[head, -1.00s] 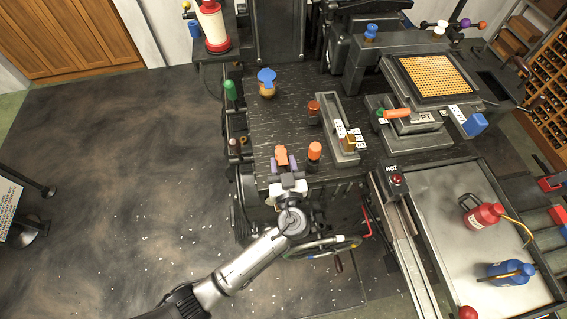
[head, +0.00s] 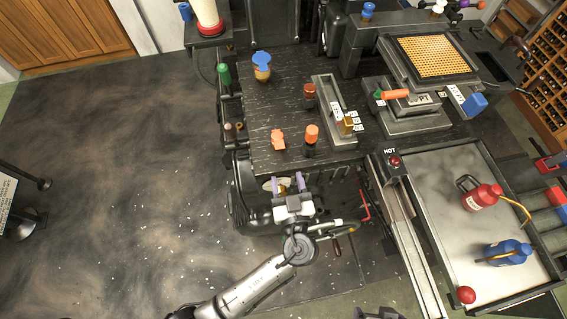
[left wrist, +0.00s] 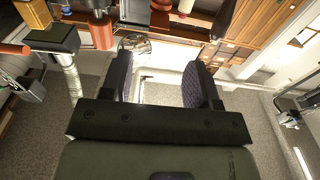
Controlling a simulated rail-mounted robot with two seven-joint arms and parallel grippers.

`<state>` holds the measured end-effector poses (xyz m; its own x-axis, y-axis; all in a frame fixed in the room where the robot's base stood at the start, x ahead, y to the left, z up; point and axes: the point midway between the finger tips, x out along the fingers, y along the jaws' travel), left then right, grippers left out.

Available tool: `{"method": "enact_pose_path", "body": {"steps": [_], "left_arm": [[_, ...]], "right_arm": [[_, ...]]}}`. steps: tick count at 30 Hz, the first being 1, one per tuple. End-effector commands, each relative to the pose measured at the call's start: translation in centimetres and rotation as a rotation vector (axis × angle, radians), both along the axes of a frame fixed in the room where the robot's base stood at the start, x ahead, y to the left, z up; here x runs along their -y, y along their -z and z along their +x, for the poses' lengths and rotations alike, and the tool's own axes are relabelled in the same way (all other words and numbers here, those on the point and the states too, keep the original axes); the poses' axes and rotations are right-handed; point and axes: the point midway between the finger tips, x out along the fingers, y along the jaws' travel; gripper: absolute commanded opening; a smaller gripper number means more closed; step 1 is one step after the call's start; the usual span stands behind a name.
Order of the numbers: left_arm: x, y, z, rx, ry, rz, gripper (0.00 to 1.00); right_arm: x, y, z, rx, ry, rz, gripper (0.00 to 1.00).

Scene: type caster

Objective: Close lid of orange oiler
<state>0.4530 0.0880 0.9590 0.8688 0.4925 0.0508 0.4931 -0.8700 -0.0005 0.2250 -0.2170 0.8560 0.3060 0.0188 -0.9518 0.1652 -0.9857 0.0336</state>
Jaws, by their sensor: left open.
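The orange oiler (head: 278,139) stands near the front edge of the dark worktable. Its orange top shows from above, but I cannot tell whether the lid is up or down. An orange-topped black bottle (head: 312,134) stands just right of it. My left gripper (head: 289,183) is open and empty, in front of the table edge, apart from the oiler. In the left wrist view its two padded fingers (left wrist: 163,80) are spread with nothing between them. A dark part at the bottom edge may be my right gripper (head: 380,314), mostly cut off.
A blue-lidded oiler (head: 262,66), a red-brown-topped jar (head: 309,93) and a long grey tray (head: 336,115) stand farther back on the table. A metal-topped bench (head: 450,220) with red and blue cans is at the right. Open floor lies left.

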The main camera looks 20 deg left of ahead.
Motion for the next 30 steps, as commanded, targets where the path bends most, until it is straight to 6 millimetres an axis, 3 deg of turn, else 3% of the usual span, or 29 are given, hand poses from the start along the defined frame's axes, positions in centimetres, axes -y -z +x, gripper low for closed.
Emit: {"method": "enact_pose_path", "body": {"steps": [9,23,26,30], "left_arm": [[1.7,0.2,-3.1,-0.001,-0.001,-0.001,0.55],[2.0,0.2,-3.5,0.000,-0.001,0.000,0.55],[2.0,-0.5,-3.7,-0.006,-0.001,0.000,0.55],[1.8,-2.7,-4.6,-0.035,-0.001,0.005,0.55]], "right_arm": [[0.0,0.5,0.0,0.000,0.000,0.000,0.91],[0.0,0.4,0.0,0.000,0.000,0.000,0.91],[0.0,-0.4,0.0,-0.001,0.000,0.000,0.91],[0.0,-3.7,0.0,-0.003,0.000,0.000,0.91]]}}
